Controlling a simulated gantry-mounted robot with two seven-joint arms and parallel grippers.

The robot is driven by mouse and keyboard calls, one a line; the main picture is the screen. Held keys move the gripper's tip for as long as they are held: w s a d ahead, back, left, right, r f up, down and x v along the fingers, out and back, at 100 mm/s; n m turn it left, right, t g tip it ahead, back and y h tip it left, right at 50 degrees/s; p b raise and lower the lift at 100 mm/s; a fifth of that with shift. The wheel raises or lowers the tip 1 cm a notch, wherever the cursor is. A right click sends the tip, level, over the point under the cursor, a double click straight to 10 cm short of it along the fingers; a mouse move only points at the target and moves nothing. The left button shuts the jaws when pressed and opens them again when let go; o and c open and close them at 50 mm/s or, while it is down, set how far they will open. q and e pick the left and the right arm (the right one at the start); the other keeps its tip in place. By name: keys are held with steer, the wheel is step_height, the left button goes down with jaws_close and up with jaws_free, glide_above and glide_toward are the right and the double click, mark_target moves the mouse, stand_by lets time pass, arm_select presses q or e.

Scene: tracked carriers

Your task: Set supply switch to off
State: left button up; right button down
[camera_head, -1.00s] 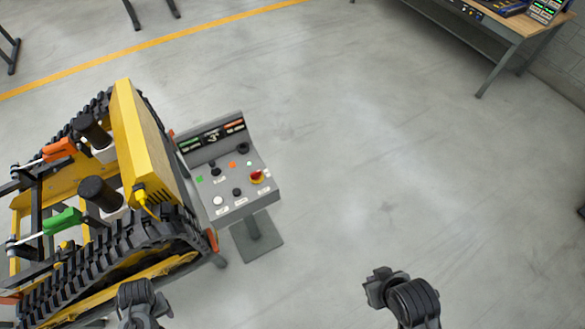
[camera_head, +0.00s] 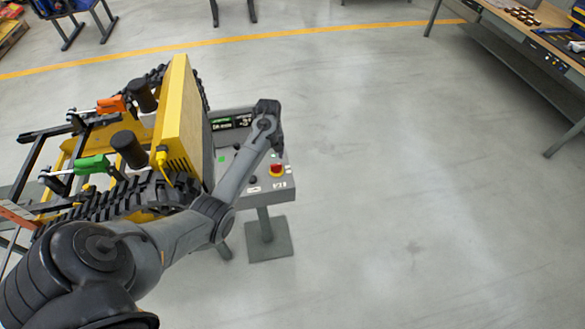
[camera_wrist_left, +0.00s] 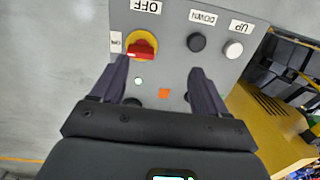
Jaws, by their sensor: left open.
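The supply switch is a red handle on a yellow base (camera_head: 276,170) near the right edge of the grey control panel (camera_head: 283,185). It shows clearly in the left wrist view (camera_wrist_left: 141,45), with an OFF label (camera_wrist_left: 147,6) beyond it and an ON label (camera_wrist_left: 116,42) at its left. I cannot tell for sure which label the handle points to. My left gripper (camera_head: 272,128) is over the panel, open and empty. In the left wrist view its fingers (camera_wrist_left: 157,72) are spread, with the switch ahead, nearer the left finger. My right gripper is out of view.
A black button (camera_wrist_left: 196,42) and a white button (camera_wrist_left: 233,49), labelled DOWN and UP, sit beside the switch. The yellow tracked carrier (camera_head: 172,110) stands close to the panel's left. Open floor (camera_head: 410,180) lies to the right. A workbench (camera_head: 510,30) stands at the upper right.

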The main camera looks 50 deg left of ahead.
mark_target(276, 167)
arm_select(q)
steer(key=shift+t, duration=0.4)
steer(key=w+f, duration=0.1)
steer(key=f, duration=0.4)
steer(key=w+f+b, duration=0.1)
steer(key=f, duration=0.2)
steer(key=shift+w+a, duration=0.2)
steer(key=shift+w, duration=0.15)
steer(key=c, duration=1.1)
steer(key=shift+o, duration=0.2)
